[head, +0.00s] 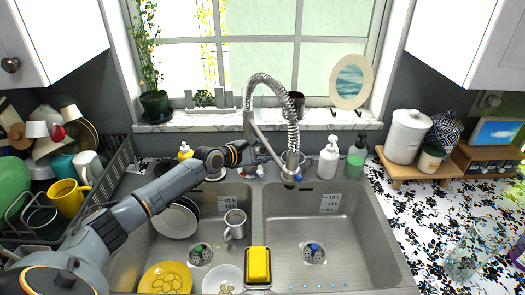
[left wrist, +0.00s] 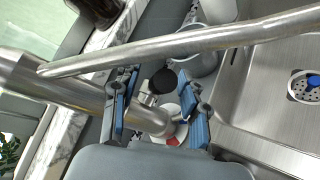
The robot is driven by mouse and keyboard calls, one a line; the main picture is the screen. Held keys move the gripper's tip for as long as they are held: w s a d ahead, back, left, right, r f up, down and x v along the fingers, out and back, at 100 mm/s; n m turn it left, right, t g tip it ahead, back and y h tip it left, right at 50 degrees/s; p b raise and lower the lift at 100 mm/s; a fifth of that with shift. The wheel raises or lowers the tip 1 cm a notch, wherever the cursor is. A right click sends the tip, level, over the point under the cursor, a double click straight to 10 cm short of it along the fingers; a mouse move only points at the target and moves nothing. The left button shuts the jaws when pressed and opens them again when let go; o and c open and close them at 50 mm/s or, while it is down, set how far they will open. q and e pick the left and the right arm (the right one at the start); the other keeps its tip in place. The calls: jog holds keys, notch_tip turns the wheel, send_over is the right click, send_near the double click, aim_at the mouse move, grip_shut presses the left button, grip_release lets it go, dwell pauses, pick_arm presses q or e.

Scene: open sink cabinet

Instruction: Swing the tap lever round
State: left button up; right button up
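The steel tap (head: 247,124) with a coiled spring spout stands behind the divider of the double sink. In the left wrist view the tap body (left wrist: 75,88) runs in from the left, and a long steel tube crosses above it. A short lever with a round black end (left wrist: 163,80) sticks out of the body. My left gripper (head: 240,154) is at the tap's lower part. In the left wrist view its blue-padded fingers (left wrist: 158,106) are apart, one on each side of the lever; contact cannot be told. The head view mostly hides the lever. My right gripper is not in view.
A yellow sponge (head: 258,265) sits at the front of the divider. A mug (head: 235,224) and dishes are in the left basin; the right basin (head: 330,235) is mostly clear. Soap bottles (head: 328,158) stand right of the tap. A dish rack (head: 112,170) is at left.

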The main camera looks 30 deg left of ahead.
pick_arm(q)
jog(key=shift+s+r, duration=0.1)
jog(key=shift+s, duration=0.05)
jog(key=shift+s+a, duration=0.1)
jog(key=shift+s, duration=0.25)
jog(key=v, duration=1.1)
jog(key=shift+r, duration=0.2)
